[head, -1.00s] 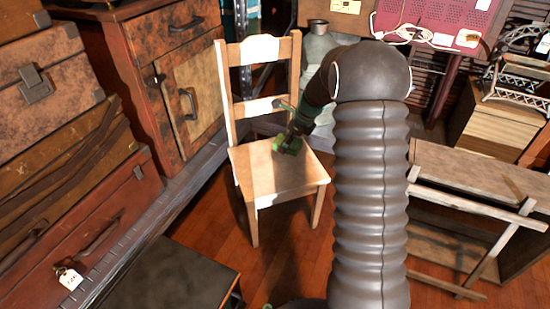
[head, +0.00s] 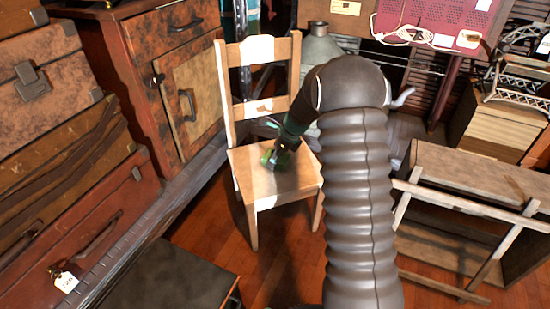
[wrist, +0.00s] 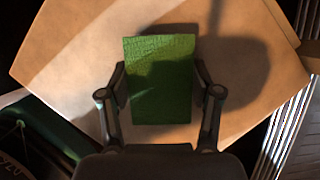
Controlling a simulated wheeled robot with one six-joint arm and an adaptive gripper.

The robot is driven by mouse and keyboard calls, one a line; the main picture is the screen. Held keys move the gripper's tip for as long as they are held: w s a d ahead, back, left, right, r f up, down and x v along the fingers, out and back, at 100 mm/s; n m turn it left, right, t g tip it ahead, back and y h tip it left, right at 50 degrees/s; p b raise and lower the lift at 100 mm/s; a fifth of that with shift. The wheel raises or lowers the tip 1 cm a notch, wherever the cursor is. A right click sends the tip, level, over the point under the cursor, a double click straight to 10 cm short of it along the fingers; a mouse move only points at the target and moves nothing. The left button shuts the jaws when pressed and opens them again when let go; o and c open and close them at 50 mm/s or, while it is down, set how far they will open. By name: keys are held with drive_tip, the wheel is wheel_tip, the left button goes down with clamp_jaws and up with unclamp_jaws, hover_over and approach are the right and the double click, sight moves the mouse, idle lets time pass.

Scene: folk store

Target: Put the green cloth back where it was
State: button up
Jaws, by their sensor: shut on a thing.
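The green cloth (wrist: 160,80) shows in the wrist view as a flat, textured rectangle between the two fingers of my gripper (wrist: 160,90). My gripper is shut on it, with a finger at its left and right edges. The wooden chair seat (wrist: 70,45) lies beneath the cloth. In the head view the green cloth (head: 270,158) is small and partly hidden by my gripper (head: 277,155), over the middle of the chair seat (head: 250,180). I cannot tell whether the cloth touches the seat.
A reddish-brown cabinet (head: 145,60) and stacked cases (head: 70,220) stand left of the chair. A grey metal can (head: 320,45) is behind it. A wooden frame (head: 460,200) stands at the right. Some wooden floor (head: 285,255) is free before the chair.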

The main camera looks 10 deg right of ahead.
drive_tip(key=shift+f, duration=0.15)
drive_tip(key=o, duration=1.1)
drive_tip(key=s+d+r+n+p, duration=0.1)
drive_tip(key=s+r+n, duration=0.1)
drive_tip(key=s+r, duration=0.5)
drive_tip(key=s+d+r+n+p, duration=0.1)
drive_tip(key=s+r+n, duration=0.15)
drive_tip(key=r, duration=0.95)
drive_tip(key=s+a+r+n+t+h, duration=0.1)
drive_tip(key=s+a+r+n+h, duration=0.1)
drive_tip(key=s+r+n, duration=0.65)
drive_tip(key=s+f+n+t+h, duration=0.1)
drive_tip(key=s+n, duration=1.1)
drive_tip(key=s, duration=1)
drive_tip(key=shift+s+f+t+h, duration=0.2)
drive_tip(key=shift+s+t+h, duration=0.05)
drive_tip(key=shift+t+h, duration=0.15)
